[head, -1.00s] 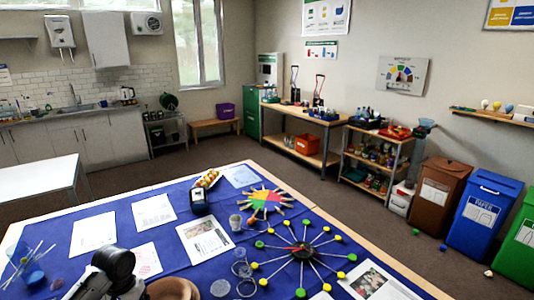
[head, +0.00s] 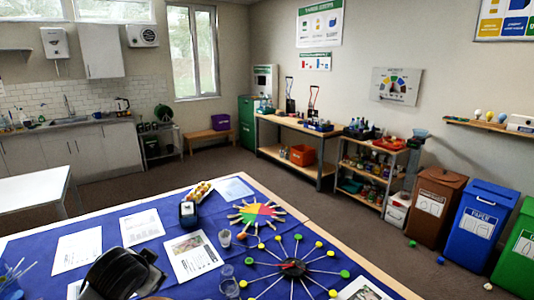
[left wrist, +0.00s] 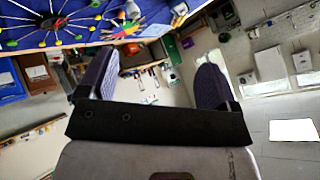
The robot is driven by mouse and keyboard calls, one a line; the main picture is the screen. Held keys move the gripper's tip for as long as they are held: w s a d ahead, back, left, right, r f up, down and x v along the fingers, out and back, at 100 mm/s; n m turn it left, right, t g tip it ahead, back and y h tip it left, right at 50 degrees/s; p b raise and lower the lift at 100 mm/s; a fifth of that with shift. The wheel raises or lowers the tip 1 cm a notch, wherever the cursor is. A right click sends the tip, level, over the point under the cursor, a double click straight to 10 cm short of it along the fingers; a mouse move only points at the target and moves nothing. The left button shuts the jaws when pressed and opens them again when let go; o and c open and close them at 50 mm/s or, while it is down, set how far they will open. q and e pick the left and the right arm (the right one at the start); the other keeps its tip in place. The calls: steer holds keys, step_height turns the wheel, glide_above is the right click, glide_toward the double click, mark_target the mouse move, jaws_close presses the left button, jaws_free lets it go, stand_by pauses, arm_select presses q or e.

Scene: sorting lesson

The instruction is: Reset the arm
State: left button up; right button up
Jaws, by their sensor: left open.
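My left arm (head: 122,276) comes in at the bottom left of the head view, over the blue-covered table (head: 105,228). Its fingertips cannot be made out there. In the left wrist view my left gripper (left wrist: 152,80) is open, its two dark fingers wide apart with nothing between them. That view is upside down or strongly tilted, with the table's colourful items along its top left. My right gripper is in neither view.
On the table are a spoked wheel with green and yellow ends (head: 292,267), a coloured sector disc (head: 257,213), paper sheets, clear cups (head: 225,238) and a dark device (head: 188,212). Brown (head: 435,205), blue (head: 481,222) and green bins stand at the right.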

arm_select(q)
steer(key=s+d+f+t+h, duration=0.25)
steer(key=s+d, duration=0.45)
steer(key=s, duration=0.4)
steer(key=s+f+n+g, duration=0.3)
steer(key=s+f+g, duration=0.5)
steer(key=s+f, duration=2.05)
step_height(320, 180, up, 35)
steer(key=s+p, duration=0.2)
steer(key=p, duration=3.1)
steer(key=shift+s+p, duration=0.3)
steer(key=shift+p, duration=0.1)
